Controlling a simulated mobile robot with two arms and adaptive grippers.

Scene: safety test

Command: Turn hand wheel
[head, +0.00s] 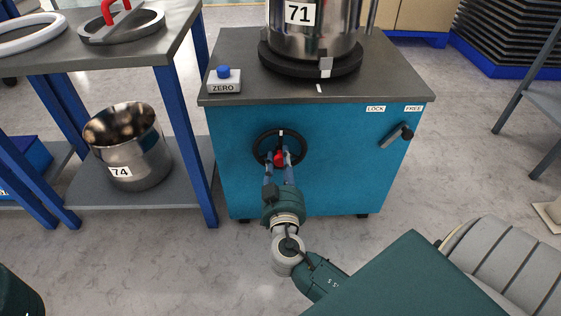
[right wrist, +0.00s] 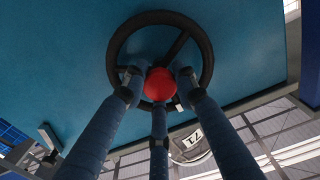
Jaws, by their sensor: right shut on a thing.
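The black hand wheel (head: 259,142) with a red hub is on the front of the blue cabinet (head: 235,180). My right gripper (head: 279,160) is at the wheel, its fingers around the red hub. In the right wrist view the wheel rim (right wrist: 112,50) shows as a ring with a spoke going up and right. The three fingers of the right gripper (right wrist: 160,85) are closed about the red hub (right wrist: 160,84). A small white mark shows at the top of the rim in the head view. My left gripper is not in view.
A metal vessel marked 71 (head: 335,22) stands on the cabinet top, near a ZERO button box (head: 224,82). A LOCK/FREE lever (head: 397,135) is right of the wheel. A shelf table at left holds a pot marked 74 (head: 128,150).

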